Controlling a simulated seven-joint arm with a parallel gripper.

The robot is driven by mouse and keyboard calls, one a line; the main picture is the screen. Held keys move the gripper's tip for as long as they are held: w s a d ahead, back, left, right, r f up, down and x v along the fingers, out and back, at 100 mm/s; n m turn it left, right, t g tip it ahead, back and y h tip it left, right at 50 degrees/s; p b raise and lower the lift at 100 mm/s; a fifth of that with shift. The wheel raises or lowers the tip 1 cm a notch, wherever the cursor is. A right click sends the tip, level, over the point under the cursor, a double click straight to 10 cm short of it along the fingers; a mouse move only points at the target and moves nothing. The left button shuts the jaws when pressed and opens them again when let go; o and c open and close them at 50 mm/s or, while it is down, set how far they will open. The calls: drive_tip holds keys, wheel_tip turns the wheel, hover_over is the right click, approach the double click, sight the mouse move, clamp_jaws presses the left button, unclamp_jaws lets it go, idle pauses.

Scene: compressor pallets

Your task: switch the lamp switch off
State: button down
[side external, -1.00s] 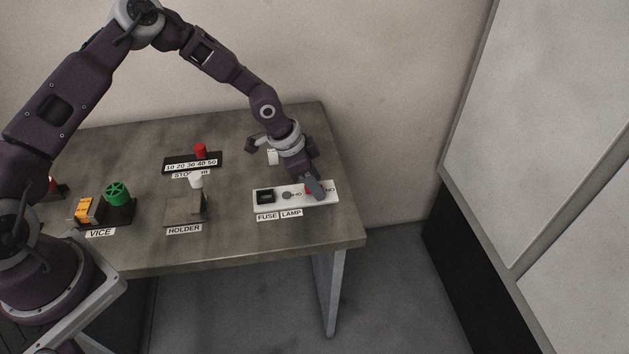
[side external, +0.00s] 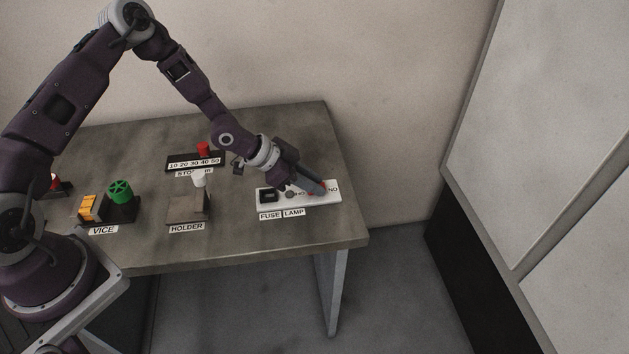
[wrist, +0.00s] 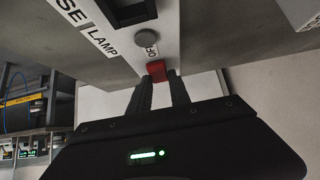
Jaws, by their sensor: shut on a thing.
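The white switch panel (side external: 264,207) lies near the right end of the table, with FUSE and LAMP labels at its front edge. It carries a grey round lamp (side external: 290,194) and a red switch piece (side external: 323,185), with ON lettering at the right. In the wrist view the red switch piece (wrist: 156,69) sits between my fingertips, beside the OFF lettering and the lamp (wrist: 147,37). My gripper (wrist: 161,76) is shut on the red piece and slants down to the right in the side view (side external: 319,189). The fingers partly hide the switch, so its exact tilt is unclear.
A black fuse block (side external: 268,196) sits left of the lamp. Left of the panel stand a holder block (side external: 187,208) with a white piece, a vice with a green knob (side external: 120,190), and a numbered scale (side external: 195,162) with a red slider. The table's front-right area is clear.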

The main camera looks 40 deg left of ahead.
sight(292, 195)
drive_tip(key=c, duration=1.2)
unclamp_jaws()
drive_tip(key=v, duration=0.7)
